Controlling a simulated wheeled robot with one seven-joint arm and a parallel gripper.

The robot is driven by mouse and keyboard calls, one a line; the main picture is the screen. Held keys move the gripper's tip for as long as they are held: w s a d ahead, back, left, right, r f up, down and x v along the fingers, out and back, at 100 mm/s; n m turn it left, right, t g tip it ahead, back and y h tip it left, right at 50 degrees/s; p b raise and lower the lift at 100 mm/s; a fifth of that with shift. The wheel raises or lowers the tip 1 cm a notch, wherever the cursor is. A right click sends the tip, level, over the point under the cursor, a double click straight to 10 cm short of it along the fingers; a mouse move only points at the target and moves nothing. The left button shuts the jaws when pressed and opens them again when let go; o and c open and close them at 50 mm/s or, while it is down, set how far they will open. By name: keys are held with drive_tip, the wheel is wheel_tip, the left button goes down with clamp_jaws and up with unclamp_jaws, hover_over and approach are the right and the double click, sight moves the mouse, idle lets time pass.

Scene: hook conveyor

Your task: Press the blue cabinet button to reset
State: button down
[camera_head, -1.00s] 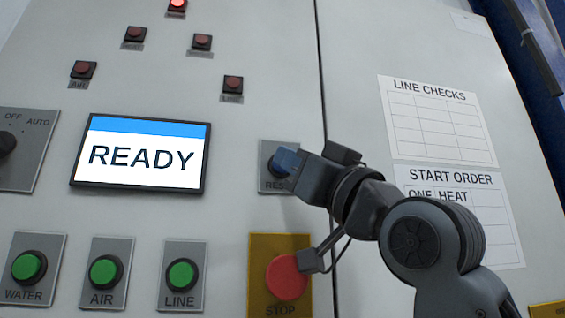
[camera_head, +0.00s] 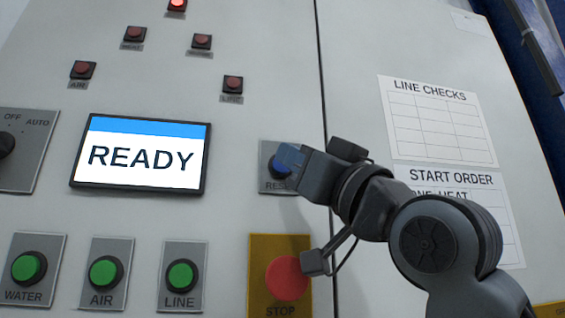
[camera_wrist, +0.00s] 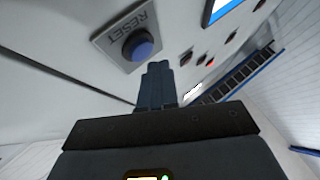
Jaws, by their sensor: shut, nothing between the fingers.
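The blue RESET button (camera_head: 279,167) sits on a grey plate on the cabinet front, partly hidden behind my gripper in the head view. The wrist view shows its round blue cap (camera_wrist: 138,46) in full, with the RESET label beside it. My gripper (camera_head: 291,155) is shut and empty, with its bluish fingertips in front of the button's upper right. In the wrist view the shut fingertips (camera_wrist: 158,66) are just below and right of the cap and look apart from it. The cabinet screen (camera_head: 141,155) reads READY.
A red STOP button (camera_head: 287,278) on a yellow plate is below RESET, close to my wrist parts. Green WATER (camera_head: 28,268), AIR (camera_head: 105,271) and LINE (camera_head: 181,275) buttons are at lower left. The top red lamp (camera_head: 177,5) is lit. Paper sheets (camera_head: 437,122) hang at right.

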drive_tip(key=shift+s+d+p, duration=0.15)
drive_tip(key=shift+s+d, duration=0.1)
drive_tip(key=shift+s, duration=0.55)
drive_tip(key=shift+s+d+p, duration=0.1)
drive_tip(key=shift+s+d, duration=0.1)
drive_tip(key=shift+s, duration=0.6)
drive_tip(key=shift+s+d+p, duration=0.15)
drive_tip(key=shift+s+d, duration=0.1)
drive_tip(key=shift+s, duration=0.55)
